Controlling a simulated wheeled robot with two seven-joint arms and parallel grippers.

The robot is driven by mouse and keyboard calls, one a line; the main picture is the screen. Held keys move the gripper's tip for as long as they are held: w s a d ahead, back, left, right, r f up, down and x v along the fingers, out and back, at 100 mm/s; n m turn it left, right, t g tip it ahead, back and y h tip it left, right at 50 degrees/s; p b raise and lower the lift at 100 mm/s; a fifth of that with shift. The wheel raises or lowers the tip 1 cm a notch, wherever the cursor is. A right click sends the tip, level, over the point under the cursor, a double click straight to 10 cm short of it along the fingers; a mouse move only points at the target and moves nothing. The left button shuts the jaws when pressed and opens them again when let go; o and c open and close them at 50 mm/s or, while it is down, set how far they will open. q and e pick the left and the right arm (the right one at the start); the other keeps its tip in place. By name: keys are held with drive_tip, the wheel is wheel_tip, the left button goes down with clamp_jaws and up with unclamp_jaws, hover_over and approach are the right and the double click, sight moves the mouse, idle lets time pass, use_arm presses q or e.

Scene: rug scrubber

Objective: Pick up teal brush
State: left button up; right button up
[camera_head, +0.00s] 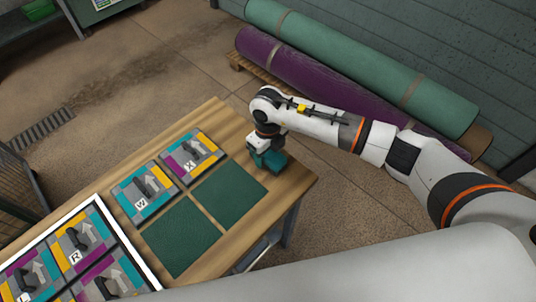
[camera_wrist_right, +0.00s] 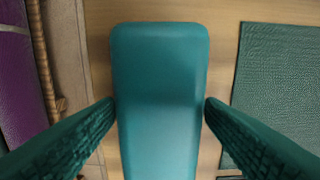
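The teal brush (camera_head: 270,161) is at the far right corner of the wooden table, under my right gripper (camera_head: 267,150). In the right wrist view the brush (camera_wrist_right: 160,85) is a smooth teal block with rounded corners. The ridged dark green fingers of my right gripper (camera_wrist_right: 160,105) lie along both its long sides, with the tips against its edges and no gap showing. The brush's underside is hidden, and I cannot tell whether it is clear of the table. My left gripper is not in view.
On the table (camera_head: 300,181) lie two dark green mats (camera_head: 229,194), patterned tiles marked W (camera_head: 143,192) and X (camera_head: 191,157), and a white-framed board (camera_head: 119,237) with more tiles. Rolled purple (camera_head: 310,84) and green (camera_head: 370,67) rugs lie beyond the table.

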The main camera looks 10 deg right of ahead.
drive_tip(key=c, duration=0.9)
drive_tip(key=shift+o, duration=0.2)
drive_tip(key=shift+r, duration=0.15)
wheel_tip(320, 180, up, 10)
drive_tip(key=shift+f+b, duration=0.1)
drive_tip(key=shift+b, duration=0.8)
